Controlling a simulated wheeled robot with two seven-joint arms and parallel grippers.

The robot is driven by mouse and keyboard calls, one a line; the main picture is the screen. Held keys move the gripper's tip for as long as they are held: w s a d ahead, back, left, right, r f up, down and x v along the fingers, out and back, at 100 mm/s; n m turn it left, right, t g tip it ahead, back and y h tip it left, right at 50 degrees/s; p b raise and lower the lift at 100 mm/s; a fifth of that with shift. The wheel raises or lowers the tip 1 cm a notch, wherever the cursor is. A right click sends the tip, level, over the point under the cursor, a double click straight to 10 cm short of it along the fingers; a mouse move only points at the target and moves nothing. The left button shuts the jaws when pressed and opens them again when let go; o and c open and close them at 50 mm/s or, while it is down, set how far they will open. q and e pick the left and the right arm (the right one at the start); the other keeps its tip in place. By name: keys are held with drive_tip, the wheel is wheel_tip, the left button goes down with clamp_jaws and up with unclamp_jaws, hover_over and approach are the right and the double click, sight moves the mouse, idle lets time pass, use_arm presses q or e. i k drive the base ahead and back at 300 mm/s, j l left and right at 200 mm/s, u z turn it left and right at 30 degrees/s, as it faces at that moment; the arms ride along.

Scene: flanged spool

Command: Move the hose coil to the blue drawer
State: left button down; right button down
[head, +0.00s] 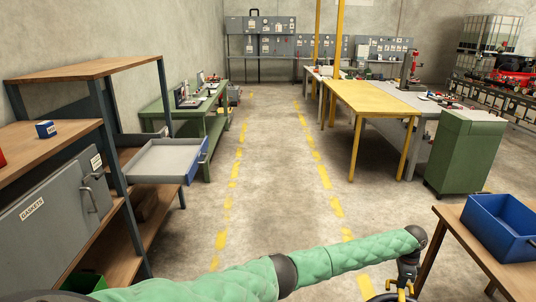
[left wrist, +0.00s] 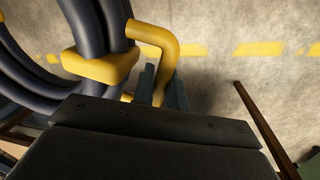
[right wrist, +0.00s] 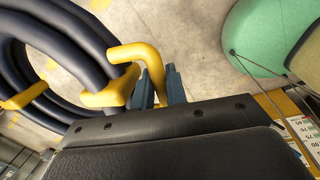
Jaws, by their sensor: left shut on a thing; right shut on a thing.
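The hose coil is made of thick dark hose loops with yellow clamps and bent yellow handles. It fills the left side of the left wrist view (left wrist: 95,30) and of the right wrist view (right wrist: 65,30). My left gripper (left wrist: 162,88) is shut on one yellow handle. My right gripper (right wrist: 160,88) is shut on another yellow handle. In the head view my left gripper (head: 403,282) is at the bottom right, with only the coil's top edge showing; my right gripper is out of that view. The blue drawer (head: 198,160) is pulled out of the left shelf unit, and its visible grey inside looks empty.
A wooden table with a blue bin (head: 502,225) stands at the right. The left shelf unit (head: 70,70) has a grey door labelled GASKETS (head: 55,215) and a small blue box (head: 46,129). The floor lane between yellow dashed lines (head: 275,170) is clear ahead.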

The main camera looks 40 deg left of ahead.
sight(166, 161)
drive_tip(key=i+j+u, duration=0.1)
drive_tip(key=i+u, duration=0.35)
drive_tip(key=i, duration=3.55)
drive_tip(key=i+u, duration=0.1)
drive_tip(key=i, duration=0.3)
drive_tip(key=i+l, duration=0.15)
drive_tip(key=i, duration=0.2)
drive_tip(key=u, duration=1.95)
